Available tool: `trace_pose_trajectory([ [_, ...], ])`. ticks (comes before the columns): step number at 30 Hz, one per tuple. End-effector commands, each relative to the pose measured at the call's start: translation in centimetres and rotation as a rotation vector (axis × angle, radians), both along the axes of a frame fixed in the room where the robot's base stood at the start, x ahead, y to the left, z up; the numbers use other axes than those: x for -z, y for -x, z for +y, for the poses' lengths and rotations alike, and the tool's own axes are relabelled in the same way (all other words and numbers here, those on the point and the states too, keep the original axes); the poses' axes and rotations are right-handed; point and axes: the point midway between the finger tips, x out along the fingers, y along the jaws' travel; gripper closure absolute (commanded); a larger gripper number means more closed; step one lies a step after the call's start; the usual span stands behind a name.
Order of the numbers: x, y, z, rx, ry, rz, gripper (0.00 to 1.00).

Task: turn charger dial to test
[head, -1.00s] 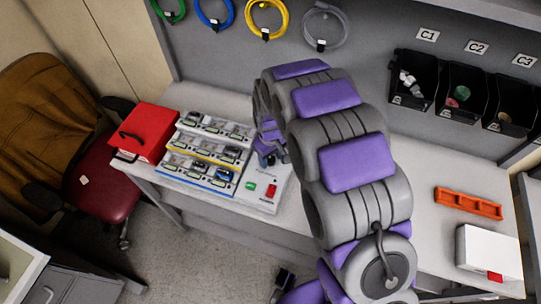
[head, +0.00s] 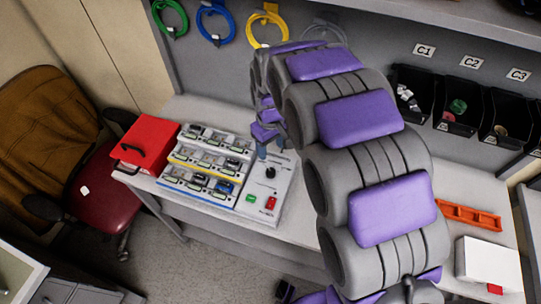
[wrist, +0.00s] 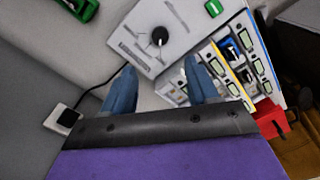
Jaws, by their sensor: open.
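The charger (head: 257,203) is a white box on the bench, with a black dial (head: 270,172) on its top face. In the wrist view the dial (wrist: 159,37) is a round black knob with a pointer; its printed labels are too small to read. My gripper (wrist: 160,82) has two blue fingers spread apart with nothing between them. The dial lies ahead of the fingertips, roughly centred between them and apart from them. In the head view my gripper (head: 268,148) is just behind the dial, partly hidden by my arm.
Beside the charger are racks of small devices (head: 208,165) and a red box (head: 146,148). The charger carries a green button (head: 251,198) and a red switch (head: 270,203). An orange holder (head: 468,217) and white box (head: 488,262) stand at right. Black bins (head: 450,105) hang behind.

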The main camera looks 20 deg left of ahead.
Motion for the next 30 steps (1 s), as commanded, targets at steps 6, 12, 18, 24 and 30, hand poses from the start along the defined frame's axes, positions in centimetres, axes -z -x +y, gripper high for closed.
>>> trace_pose_trajectory([
  [6,-3.4,-0.1,0.1,0.0,0.0,-0.001,0.41],
  [12,-4.4,-0.1,0.1,0.0,0.0,0.0,0.41],
  [18,-4.4,-0.1,0.1,0.0,0.001,0.0,0.41],
  [24,-4.4,-0.1,0.1,0.0,0.001,0.0,0.41],
  [30,-4.7,-0.1,-0.7,0.016,0.002,0.001,0.41],
])
